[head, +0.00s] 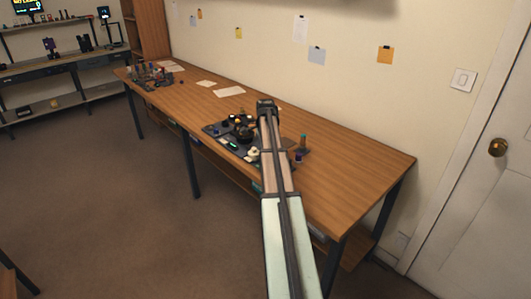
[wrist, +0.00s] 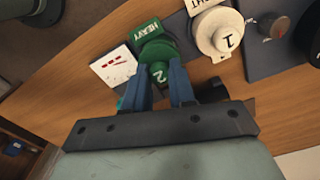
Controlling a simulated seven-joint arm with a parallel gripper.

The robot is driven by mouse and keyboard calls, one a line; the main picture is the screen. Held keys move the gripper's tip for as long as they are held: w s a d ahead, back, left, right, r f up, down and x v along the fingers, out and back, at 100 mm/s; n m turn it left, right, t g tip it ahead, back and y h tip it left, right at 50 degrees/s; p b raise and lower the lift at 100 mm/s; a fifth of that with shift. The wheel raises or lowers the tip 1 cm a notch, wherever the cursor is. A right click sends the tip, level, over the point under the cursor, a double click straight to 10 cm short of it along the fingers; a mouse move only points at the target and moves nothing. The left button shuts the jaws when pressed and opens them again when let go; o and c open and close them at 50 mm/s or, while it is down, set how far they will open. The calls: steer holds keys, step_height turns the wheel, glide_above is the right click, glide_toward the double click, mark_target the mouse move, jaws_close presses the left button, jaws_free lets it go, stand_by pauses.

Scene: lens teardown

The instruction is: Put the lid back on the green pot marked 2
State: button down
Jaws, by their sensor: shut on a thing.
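The green pot marked 2 (wrist: 150,48) is in the upper middle of the wrist view, with a green HEAVY label beside it. My gripper (wrist: 163,72) has its blue fingers reaching to the pot's near edge. Green shows between the fingertips and beside the left finger (wrist: 122,102); I take this to be the lid, mostly hidden by the fingers. I cannot tell whether it touches the pot. In the head view my gripper (head: 266,104) is over the workbench, and my arm covers part of the scene there; I cannot make out the green pot.
A white pot marked 1 (wrist: 222,38) stands right of the green pot, next to a dark panel with a knob (wrist: 273,25). A white card with red marks (wrist: 115,66) lies at left. The wooden bench (head: 340,170) has free room at its right end.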

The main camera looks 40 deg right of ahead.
steer(key=c, duration=0.9)
jaws_free()
steer(key=shift+o, duration=0.5)
steer(key=o, duration=0.4)
steer(key=shift+r, duration=3.5)
jaws_close()
